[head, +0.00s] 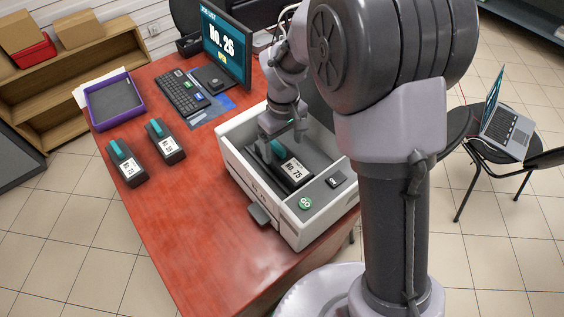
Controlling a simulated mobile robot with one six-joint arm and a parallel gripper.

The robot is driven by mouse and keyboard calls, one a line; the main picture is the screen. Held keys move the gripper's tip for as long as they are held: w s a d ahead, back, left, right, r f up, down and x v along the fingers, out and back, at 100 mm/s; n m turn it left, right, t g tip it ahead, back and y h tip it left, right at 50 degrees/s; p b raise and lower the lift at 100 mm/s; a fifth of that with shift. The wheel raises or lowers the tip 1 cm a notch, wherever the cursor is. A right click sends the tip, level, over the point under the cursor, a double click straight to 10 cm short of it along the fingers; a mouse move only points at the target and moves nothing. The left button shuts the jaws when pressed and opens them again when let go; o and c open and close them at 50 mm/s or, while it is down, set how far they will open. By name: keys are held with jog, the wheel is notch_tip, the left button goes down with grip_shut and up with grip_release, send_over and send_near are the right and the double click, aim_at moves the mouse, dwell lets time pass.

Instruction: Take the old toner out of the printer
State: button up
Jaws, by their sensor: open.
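The printer (238,172) is a white open-topped box near the right edge of the red desk. Inside its grey well lies a dark toner cartridge (297,174) with a white label reading "No. 75" and a teal handle (279,148). My gripper (284,148) is open and reaches down into the printer at the handle end of this cartridge. The arm hides part of the cartridge, and I cannot tell whether the fingers touch the handle. Two more dark cartridges with teal handles, one on the left (127,164) and one on the right (166,142), lie on the desk left of the printer.
A purple-rimmed tray (90,104) sits at the desk's left. A monitor (227,48) reading "No. 26" and a keyboard (180,92) stand at the back. The printer has a green button (305,203) at its front right. The front of the desk (190,235) is clear.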

aim_at(282, 156)
notch_tip(282, 156, down, 6)
jog(key=b, duration=0.3)
jog(key=shift+a+r, duration=0.1)
jog(key=shift+r, duration=0.15)
jog(key=shift+c, duration=0.6)
grip_shut()
